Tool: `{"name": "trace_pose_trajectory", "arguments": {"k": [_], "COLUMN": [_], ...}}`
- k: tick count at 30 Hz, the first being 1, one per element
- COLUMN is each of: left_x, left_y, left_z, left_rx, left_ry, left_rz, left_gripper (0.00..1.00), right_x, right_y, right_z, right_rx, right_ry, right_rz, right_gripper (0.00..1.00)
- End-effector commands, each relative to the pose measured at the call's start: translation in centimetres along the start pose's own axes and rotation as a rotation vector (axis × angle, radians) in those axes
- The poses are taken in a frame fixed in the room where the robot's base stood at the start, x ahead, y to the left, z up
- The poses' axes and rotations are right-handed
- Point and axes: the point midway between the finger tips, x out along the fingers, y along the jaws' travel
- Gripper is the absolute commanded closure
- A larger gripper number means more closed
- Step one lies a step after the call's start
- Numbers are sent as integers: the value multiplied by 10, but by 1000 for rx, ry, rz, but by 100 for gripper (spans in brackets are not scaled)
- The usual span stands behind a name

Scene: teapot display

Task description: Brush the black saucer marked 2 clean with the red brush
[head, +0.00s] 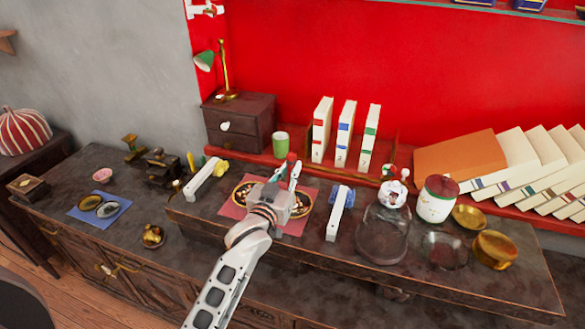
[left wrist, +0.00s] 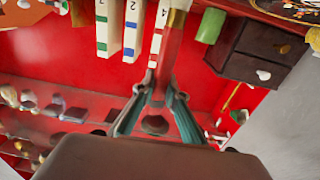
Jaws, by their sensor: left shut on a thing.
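My left gripper (head: 291,182) is over the red mat (head: 233,211) in the middle of the table. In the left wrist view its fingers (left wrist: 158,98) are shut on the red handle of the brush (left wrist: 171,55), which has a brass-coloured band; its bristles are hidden. Two dark saucers with gold rims and light bits lie on the mat, a left saucer (head: 240,196) and a right saucer (head: 304,209), both partly behind my gripper. I cannot read a number on either saucer, nor tell whether the brush touches one. My right gripper is not in view.
White stands with a yellow item (head: 221,169) and a blue item (head: 337,192) flank the mat. A glass dome (head: 382,240), a white jar (head: 437,201) and brass bowls crowd the right. A drawer box (head: 239,124), green cup (head: 280,143) and upright books (head: 345,133) stand behind.

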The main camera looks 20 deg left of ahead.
Motion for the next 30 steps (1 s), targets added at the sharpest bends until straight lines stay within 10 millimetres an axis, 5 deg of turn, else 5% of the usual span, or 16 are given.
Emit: {"name": "trace_pose_trajectory", "arguments": {"k": [30], "left_x": [-6], "left_y": [6], "left_z": [0], "left_rx": [-1], "left_ry": [-1], "left_rz": [0], "left_gripper": [100], "right_x": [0], "right_y": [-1], "right_z": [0], "right_rx": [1], "right_ry": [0], "right_rz": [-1], "right_gripper": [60]}}
